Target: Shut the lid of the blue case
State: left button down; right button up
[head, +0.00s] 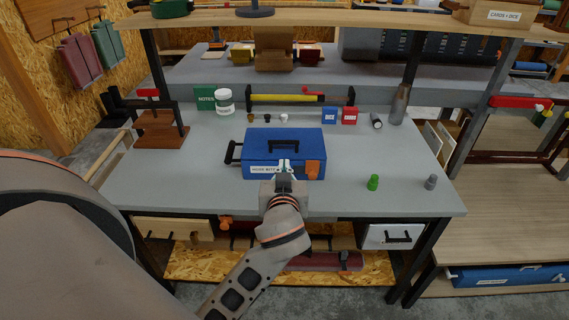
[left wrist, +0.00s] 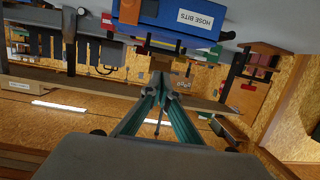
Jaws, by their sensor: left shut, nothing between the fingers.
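The blue case (head: 257,145) sits on the grey bench top in the head view. Its lid, with a black handle (head: 284,146) on top, lies flat over the body, and I see no clear gap. An orange latch (head: 313,168) and a "HOSE BITS" label (head: 264,170) are on its front. My left gripper (head: 284,166) is shut and empty, at the case's front; I cannot tell whether it touches. It hides part of the front. In the left wrist view the case (left wrist: 160,14) shows upside down beyond the shut left gripper (left wrist: 161,82). My right gripper is not in view.
Behind the case are small items, a blue box (head: 329,115), a red box (head: 350,116) and a white jar (head: 224,101). A green piece (head: 373,182) and a grey piece (head: 431,182) stand to the right. Bench posts rise at both sides.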

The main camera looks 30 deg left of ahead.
pick_arm(q)
jog(key=w+a+f, duration=0.3)
jog(key=w+f, duration=0.1)
jog(key=w, duration=0.1)
jog(key=shift+w+a+f+p, duration=0.25)
jog(key=shift+w+f+p, duration=0.05)
jog(key=shift+f+p, duration=0.05)
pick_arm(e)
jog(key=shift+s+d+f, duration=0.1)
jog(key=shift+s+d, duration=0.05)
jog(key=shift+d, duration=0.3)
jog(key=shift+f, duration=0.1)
pick_arm(q)
jog(key=b, duration=0.1)
jog(key=f+b, duration=0.1)
jog(key=b, duration=0.1)
jog(key=shift+w+a+f, duration=0.2)
jog(key=shift+w+f, duration=0.1)
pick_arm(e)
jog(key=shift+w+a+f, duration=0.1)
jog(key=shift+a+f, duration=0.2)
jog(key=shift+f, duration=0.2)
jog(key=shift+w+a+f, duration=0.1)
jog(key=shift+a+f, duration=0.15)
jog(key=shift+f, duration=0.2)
